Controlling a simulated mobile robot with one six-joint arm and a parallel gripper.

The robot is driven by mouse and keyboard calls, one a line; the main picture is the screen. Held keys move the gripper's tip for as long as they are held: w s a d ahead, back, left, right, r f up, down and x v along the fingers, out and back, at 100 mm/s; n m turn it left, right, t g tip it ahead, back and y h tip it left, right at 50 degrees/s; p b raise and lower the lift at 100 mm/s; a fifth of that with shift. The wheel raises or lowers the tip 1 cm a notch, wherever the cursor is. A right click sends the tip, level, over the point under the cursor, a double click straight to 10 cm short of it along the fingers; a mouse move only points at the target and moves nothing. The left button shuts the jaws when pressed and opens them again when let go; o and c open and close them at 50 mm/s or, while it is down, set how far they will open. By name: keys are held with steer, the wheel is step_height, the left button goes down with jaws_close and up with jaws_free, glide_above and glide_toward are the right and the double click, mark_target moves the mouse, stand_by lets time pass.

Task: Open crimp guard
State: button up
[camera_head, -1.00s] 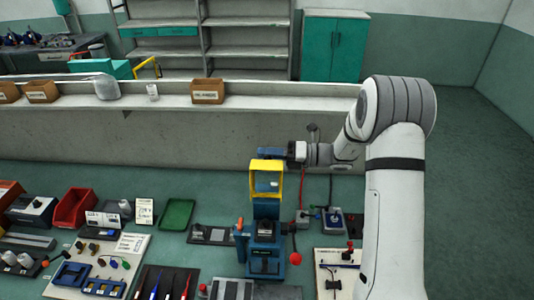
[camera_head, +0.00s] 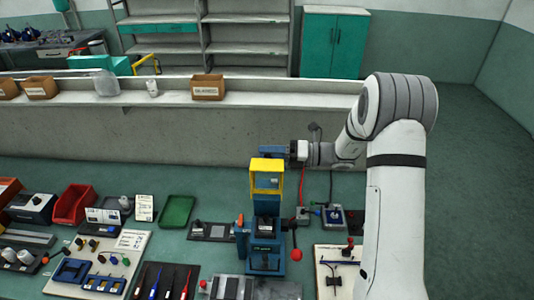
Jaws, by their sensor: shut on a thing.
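The crimp guard is a yellow frame (camera_head: 266,165) with an opening, raised above the front of the blue crimp press (camera_head: 264,250). My gripper (camera_head: 272,151) reaches in from the right, just behind the guard's top edge. It is shut on the guard; the frame hides the exact contact. The press has an orange-tipped part on its left and a red ball-ended lever (camera_head: 296,254) on its right.
A green tray (camera_head: 177,211), a red bin (camera_head: 75,204) and a board of small parts (camera_head: 98,262) lie to the left. A small board with a red knob (camera_head: 338,270) lies right of the press. A concrete ledge with cardboard boxes (camera_head: 207,88) runs behind.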

steer(key=d+b, duration=0.2)
steer(key=d, duration=0.5)
steer(key=shift+d+f, duration=0.15)
steer(key=shift+d, duration=0.1)
